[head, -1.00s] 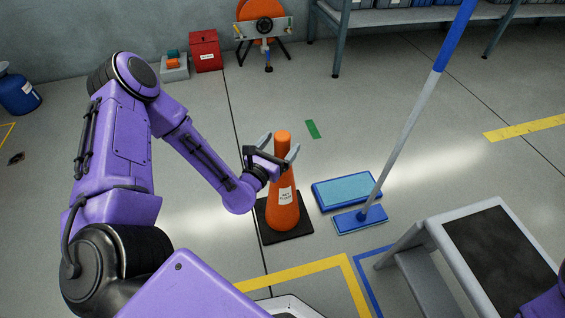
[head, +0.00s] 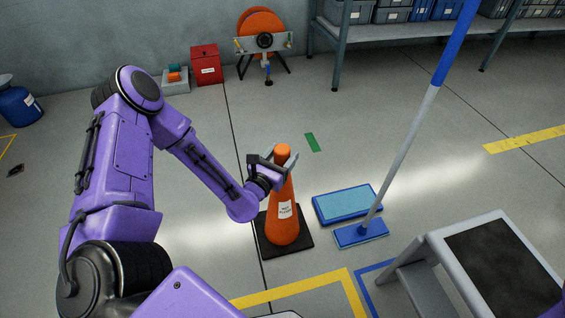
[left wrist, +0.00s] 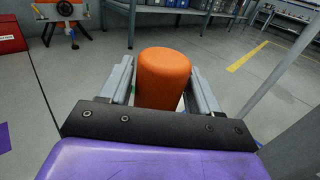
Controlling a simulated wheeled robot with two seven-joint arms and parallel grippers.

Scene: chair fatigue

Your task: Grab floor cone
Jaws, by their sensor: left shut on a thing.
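The orange floor cone (head: 282,212) stands upright on its black square base (head: 298,245) on the grey floor, with a white label on its front. My left gripper (head: 280,158) is at the cone's upper part, with a finger on each side. It is shut on the cone near its top. In the left wrist view the rounded orange cone top (left wrist: 163,75) sits between the two grey fingers. The lower cone is hidden there. My right gripper is not in view.
A blue tray (head: 348,203) and a mop (head: 361,233) with a tall pole stand just right of the cone. A grey step stool (head: 440,250) is at the lower right. A red box (head: 206,65) and a shelf (head: 340,55) are at the back.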

